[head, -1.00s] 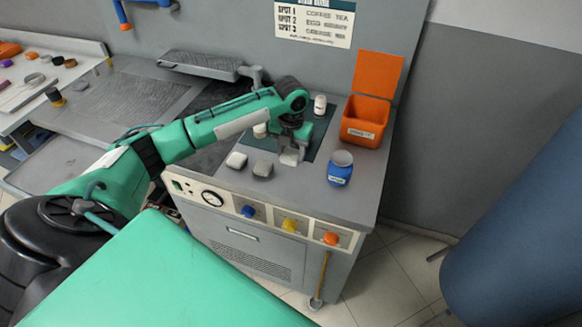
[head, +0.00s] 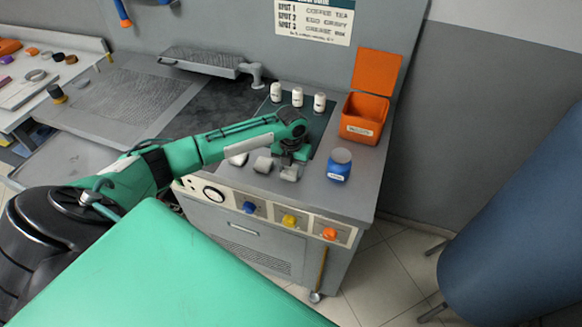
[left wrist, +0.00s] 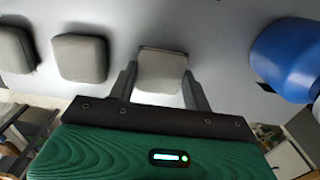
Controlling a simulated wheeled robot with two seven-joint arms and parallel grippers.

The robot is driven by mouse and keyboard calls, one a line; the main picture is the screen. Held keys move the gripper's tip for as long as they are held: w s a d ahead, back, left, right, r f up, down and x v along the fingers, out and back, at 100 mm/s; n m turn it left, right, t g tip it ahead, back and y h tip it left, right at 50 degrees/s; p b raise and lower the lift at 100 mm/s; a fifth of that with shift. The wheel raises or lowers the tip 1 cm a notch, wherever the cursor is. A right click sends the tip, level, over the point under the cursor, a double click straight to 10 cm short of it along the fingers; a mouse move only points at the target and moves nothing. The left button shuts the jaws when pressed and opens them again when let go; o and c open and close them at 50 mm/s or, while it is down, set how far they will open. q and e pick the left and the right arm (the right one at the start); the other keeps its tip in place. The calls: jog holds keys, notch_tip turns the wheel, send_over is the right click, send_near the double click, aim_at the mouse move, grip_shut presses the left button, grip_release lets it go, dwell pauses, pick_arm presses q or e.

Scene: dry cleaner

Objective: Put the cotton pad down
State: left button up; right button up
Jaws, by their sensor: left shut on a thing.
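My left gripper (head: 291,165) is shut on a light grey cotton pad (head: 290,174), low over the front of the grey counter. In the left wrist view the pad (left wrist: 162,72) sits between the two fingers. I cannot tell whether it touches the counter. Two similar grey pads lie on the counter to the left, one close by (head: 263,165) and one partly behind my arm (head: 238,160). Both also show in the left wrist view, the nearer (left wrist: 80,58) and the farther (left wrist: 15,50). My right gripper is not in view.
A blue jar (head: 339,166) stands just right of the held pad. An orange bin (head: 364,118) with its lid up stands at the back right. Three white bottles (head: 297,97) stand on the dark green mat (head: 313,122). Knobs line the counter's front panel.

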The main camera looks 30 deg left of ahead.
aim_at(291, 170)
pick_arm(q)
jog(key=o, duration=0.8)
jog(key=shift+o, duration=1)
notch_tip(291, 170, up, 12)
jog(key=b, duration=0.2)
jog(key=shift+b, duration=0.4)
